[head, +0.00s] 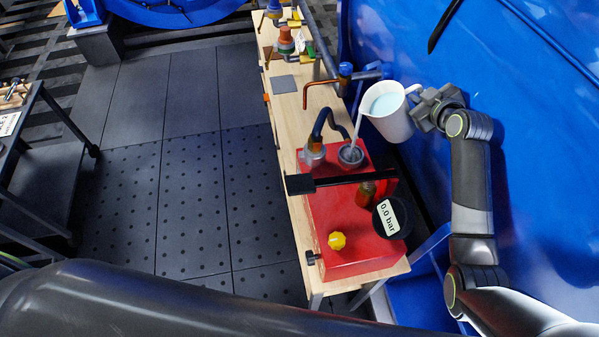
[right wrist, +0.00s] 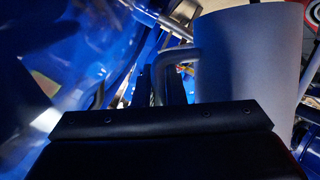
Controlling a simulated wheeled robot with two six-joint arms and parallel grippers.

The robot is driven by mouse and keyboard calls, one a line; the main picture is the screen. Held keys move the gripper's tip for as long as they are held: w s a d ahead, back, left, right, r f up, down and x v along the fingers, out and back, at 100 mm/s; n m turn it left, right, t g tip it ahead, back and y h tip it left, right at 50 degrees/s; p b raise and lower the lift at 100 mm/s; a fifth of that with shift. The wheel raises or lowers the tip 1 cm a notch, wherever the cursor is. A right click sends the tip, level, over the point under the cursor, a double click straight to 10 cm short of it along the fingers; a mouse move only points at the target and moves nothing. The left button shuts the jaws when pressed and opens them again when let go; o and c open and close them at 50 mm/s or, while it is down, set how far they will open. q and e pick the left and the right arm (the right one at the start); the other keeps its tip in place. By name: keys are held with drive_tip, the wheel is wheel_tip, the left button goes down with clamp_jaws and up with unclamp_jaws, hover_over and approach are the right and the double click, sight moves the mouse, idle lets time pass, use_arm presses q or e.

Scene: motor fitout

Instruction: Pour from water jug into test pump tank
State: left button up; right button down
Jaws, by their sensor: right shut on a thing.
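The white water jug (head: 394,121) is tilted to the left, with pale blue water in it. A thin stream runs from its lip down to the round filler opening (head: 350,155) of the red test pump tank (head: 345,233). My right gripper (head: 428,108) is shut on the jug's handle, right of and above the tank. The right wrist view shows the jug's side (right wrist: 248,60) and its handle (right wrist: 170,70) close up. The tank's gauge (head: 389,217) reads 0.0 bar. My left gripper is out of view; a dark arm link of mine crosses the bottom of the head view.
The tank stands on a narrow wooden bench (head: 290,120) with a yellow knob, a black lever and a grey hose around it. A blue wall (head: 530,130) is close on the right.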

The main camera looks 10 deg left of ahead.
drive_tip(key=shift+r, duration=0.25)
drive_tip(key=shift+r+p, duration=0.3)
idle(0.7)
drive_tip(key=shift+a+r+n+h+p, duration=0.1)
drive_tip(key=shift+r+n+h+p, duration=0.2)
drive_tip(key=shift+r, duration=0.05)
drive_tip(key=shift+r, duration=0.1)
drive_tip(key=shift+r+p, duration=0.25)
drive_tip(key=shift+p, duration=0.1)
idle(0.6)
drive_tip(key=shift+r+n+t+p, duration=0.3)
drive_tip(key=shift+r+n+p, duration=0.05)
drive_tip(key=shift+n, duration=0.05)
idle(0.4)
